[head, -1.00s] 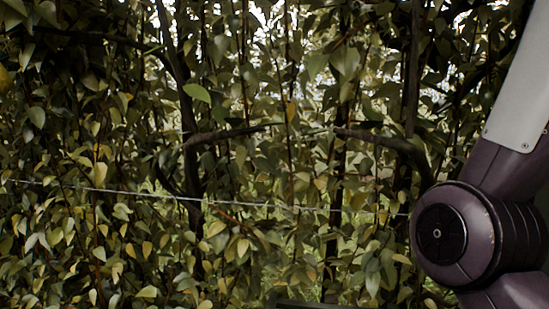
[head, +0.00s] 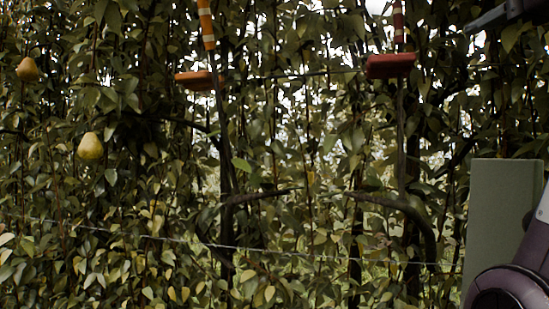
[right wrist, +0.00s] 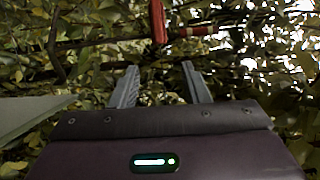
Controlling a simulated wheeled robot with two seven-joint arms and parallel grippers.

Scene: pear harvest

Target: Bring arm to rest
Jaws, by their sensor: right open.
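My right arm (head: 510,285) shows at the lower right edge of the head view. In the right wrist view my right gripper (right wrist: 160,84) is open, its two grey fingers apart with nothing between them, only leaves and branches beyond. A dark grey part at the top right of the head view may be a piece of this gripper; I cannot tell. My left arm and gripper are not in view.
A leafy hedge with trunks and a wire (head: 130,229) fills the head view. An orange bar (head: 195,79) and a red bar (head: 390,66) sit below striped poles on trunks. A grey-green panel (head: 500,210) stands beside my right arm; a similar panel (right wrist: 35,115) shows in the wrist view.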

